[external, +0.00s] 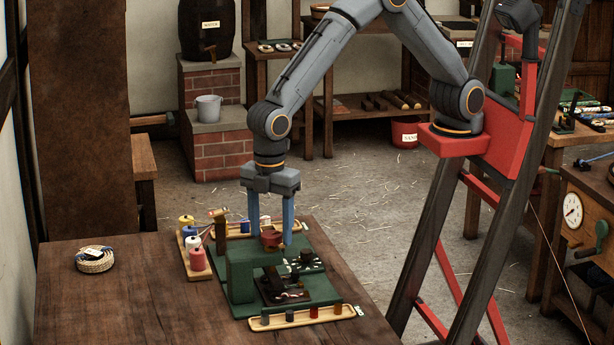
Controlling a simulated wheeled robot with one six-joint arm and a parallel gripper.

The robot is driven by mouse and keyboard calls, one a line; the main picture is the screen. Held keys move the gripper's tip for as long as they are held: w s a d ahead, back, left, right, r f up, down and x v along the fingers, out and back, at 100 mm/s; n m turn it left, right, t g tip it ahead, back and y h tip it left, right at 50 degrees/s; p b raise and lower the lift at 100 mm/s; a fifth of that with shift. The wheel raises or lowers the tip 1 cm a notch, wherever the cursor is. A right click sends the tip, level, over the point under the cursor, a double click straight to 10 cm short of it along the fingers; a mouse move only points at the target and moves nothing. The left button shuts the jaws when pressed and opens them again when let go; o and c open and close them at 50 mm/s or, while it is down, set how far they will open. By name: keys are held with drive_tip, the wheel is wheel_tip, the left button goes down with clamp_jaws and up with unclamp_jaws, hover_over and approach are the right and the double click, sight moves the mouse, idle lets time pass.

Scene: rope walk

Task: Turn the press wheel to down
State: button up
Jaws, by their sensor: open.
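The green press (241,275) stands on a green base board on the wooden table. My gripper (271,232) points straight down over the press. Its two blue fingers are open, one to each side of the red piece. I cannot tell whether either finger touches it. Part of the press's top is hidden behind the fingers.
A tray of coloured spools (196,262) stands left of the press, and a tray with small cylinders (300,318) lies in front. A rope coil (95,260) lies at the far left. The table's left part is mostly clear.

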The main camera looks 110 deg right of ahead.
drive_tip(key=shift+c, duration=0.3)
drive_tip(key=c, duration=1)
